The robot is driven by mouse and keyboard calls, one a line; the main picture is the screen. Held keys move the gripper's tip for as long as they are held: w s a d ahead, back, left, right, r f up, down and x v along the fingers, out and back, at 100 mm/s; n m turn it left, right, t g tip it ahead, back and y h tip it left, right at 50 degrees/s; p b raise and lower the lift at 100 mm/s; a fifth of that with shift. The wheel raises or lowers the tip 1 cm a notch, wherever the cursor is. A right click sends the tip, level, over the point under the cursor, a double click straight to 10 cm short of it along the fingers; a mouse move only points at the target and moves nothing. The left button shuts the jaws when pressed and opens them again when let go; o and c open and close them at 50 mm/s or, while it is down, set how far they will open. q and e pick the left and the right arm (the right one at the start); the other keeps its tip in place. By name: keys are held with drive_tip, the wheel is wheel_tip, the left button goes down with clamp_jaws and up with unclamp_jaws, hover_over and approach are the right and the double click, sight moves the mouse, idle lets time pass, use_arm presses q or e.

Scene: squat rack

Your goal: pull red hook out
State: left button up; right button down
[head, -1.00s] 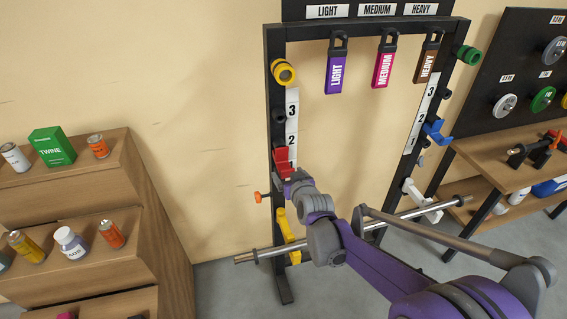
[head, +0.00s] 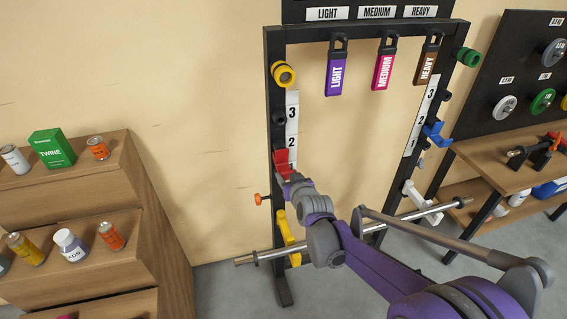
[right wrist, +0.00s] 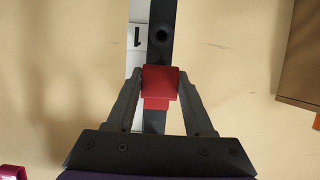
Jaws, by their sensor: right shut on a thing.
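The red hook (head: 283,160) is on the left upright of the black squat rack (head: 276,120), beside the number strip near its low end. My right gripper (head: 287,182) is at the hook, and its arm hides the hook's lower part in the head view. In the right wrist view the red hook (right wrist: 160,84) sits between the two fingers of my right gripper (right wrist: 160,88), which is shut on it. The upright (right wrist: 162,50) with a dark hole shows just above the hook. I cannot tell whether the hook is still seated in the upright. My left gripper is not in view.
A yellow hook (head: 288,232) and a metal bar (head: 265,255) are below the red hook. An orange knob (head: 259,198) sticks out left of the upright. A blue hook (head: 433,132) is on the right upright. A stepped wooden shelf (head: 165,215) stands at left.

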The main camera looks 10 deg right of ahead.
drive_tip(key=shift+s, duration=0.8)
idle(0.4)
drive_tip(key=s, duration=1)
drive_tip(key=shift+s+d+f, duration=0.2)
drive_tip(key=shift+s+f, duration=0.1)
drive_tip(key=shift+f, duration=0.05)
idle(1.0)
